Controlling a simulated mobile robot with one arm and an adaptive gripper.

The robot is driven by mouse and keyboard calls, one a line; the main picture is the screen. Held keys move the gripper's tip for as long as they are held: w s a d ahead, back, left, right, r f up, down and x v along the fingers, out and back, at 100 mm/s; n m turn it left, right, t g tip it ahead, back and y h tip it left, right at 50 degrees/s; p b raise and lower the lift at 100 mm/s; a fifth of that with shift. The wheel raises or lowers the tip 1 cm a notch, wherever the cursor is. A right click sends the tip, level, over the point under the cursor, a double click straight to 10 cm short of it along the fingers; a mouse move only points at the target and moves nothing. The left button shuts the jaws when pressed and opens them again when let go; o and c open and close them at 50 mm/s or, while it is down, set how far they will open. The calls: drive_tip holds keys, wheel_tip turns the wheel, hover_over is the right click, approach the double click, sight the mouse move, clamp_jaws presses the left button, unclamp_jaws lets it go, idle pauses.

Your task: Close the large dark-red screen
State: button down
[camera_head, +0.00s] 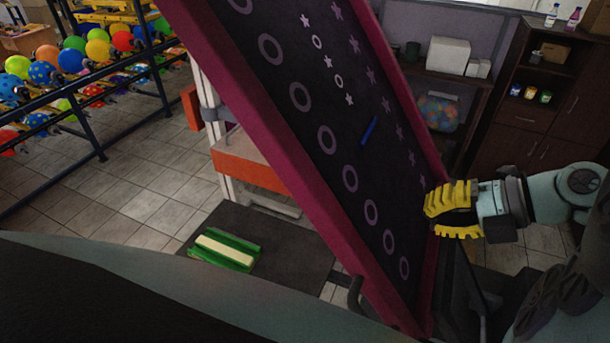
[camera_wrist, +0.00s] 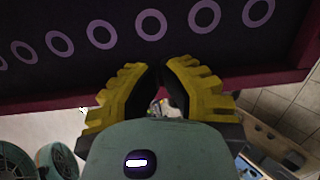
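The large dark-red screen (camera_head: 330,140) is a tilted panel with a magenta-red frame and a dark face printed with purple rings and stars. It leans steeply across the middle of the head view. Its ringed face and lower frame edge also fill the top of the wrist view (camera_wrist: 75,72). My gripper (camera_head: 430,218) has yellow ridged fingers and is at the screen's right frame edge, low down. In the wrist view, its fingertips (camera_wrist: 163,68) overlap the screen's edge and lie close together. I cannot tell whether they touch the screen or are fully shut.
A blue handle-like bar (camera_head: 368,131) is on the screen's face. Below is a dark platform (camera_head: 295,240) with a green and cream block (camera_head: 224,250). An orange-fronted machine part (camera_head: 250,172) stands behind the screen. A balloon rack (camera_head: 85,80) is at left; brown cabinets (camera_head: 530,120) are at right.

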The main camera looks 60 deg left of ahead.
sight(371, 223)
drive_tip(key=b+x, duration=0.1)
drive_tip(key=x, duration=0.9)
drive_tip(key=shift+s+r+b, duration=0.1)
drive_tip(key=shift+b, duration=0.25)
